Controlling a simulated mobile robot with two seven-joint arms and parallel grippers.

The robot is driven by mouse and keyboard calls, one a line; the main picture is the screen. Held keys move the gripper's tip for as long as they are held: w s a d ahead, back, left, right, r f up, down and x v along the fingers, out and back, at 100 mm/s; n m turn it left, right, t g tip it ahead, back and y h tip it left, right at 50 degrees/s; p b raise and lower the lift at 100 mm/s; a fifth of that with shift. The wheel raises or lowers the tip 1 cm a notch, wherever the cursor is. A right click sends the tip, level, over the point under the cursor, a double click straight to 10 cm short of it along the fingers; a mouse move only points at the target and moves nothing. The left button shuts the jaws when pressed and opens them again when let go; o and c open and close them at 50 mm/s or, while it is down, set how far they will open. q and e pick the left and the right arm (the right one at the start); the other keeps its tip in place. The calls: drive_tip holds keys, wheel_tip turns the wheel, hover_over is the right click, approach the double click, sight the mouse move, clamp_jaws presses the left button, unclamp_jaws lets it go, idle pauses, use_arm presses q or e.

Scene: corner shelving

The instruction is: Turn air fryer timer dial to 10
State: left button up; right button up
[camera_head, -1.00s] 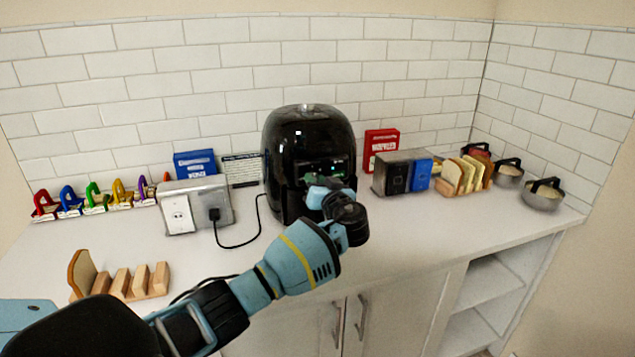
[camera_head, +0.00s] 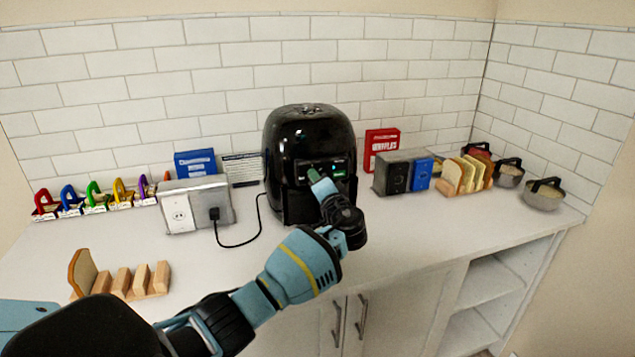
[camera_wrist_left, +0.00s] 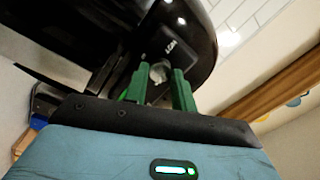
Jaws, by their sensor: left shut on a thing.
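The black air fryer (camera_head: 300,135) stands on the counter against the tiled wall, with a small lit panel on its front. My left gripper (camera_head: 316,177) reaches its front panel from below and the right. In the left wrist view, the green fingers of the left gripper (camera_wrist_left: 160,82) are closed around a small pale dial (camera_wrist_left: 158,71) on the fryer's dark front. The dial's markings and setting are too small to read. In the head view the gripper hides the dial. My right gripper is not in view.
A socket box (camera_head: 196,204) with a plugged-in cord stands left of the fryer. A wooden rack (camera_head: 138,284) sits at the front left. The counter before the fryer is mostly clear.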

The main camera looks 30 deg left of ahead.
use_arm(q)
drive_tip(key=shift+m, duration=0.6)
drive_tip(key=o, duration=1)
drive_tip(key=shift+s+d, duration=0.1)
drive_tip(key=v, duration=0.7)
drive_tip(key=shift+s+d, duration=0.2)
drive_tip(key=shift+d+f, duration=0.1)
drive_tip(key=shift+f, duration=0.05)
